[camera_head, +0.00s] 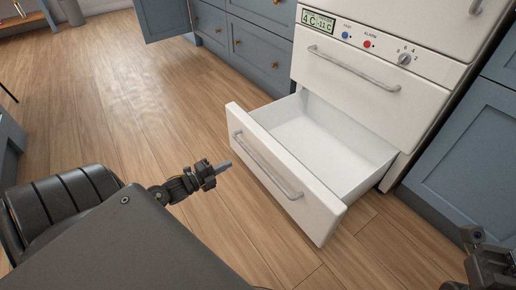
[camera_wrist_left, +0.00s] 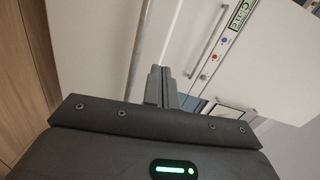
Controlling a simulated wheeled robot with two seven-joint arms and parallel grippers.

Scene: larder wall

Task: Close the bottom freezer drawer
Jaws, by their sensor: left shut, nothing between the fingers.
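The bottom freezer drawer (camera_head: 280,180) is pulled well out of the white freezer (camera_head: 345,95) and its white inside is empty. Its front carries a long grey bar handle (camera_head: 265,166). My left gripper (camera_head: 226,165) is shut and empty, just in front of the left part of the drawer front, with a small apparent gap; contact cannot be judged. The left wrist view shows its closed fingers (camera_wrist_left: 159,72) pointing toward white fronts. My right gripper (camera_head: 490,265) is partly in view at the bottom right corner; its fingers are not clear.
Above the open drawer is a shut drawer with a handle (camera_head: 355,68), below a panel with a display (camera_head: 318,22) and a knob (camera_head: 405,58). Blue cabinets (camera_head: 455,150) flank the freezer. The wooden floor (camera_head: 130,100) to the left is clear.

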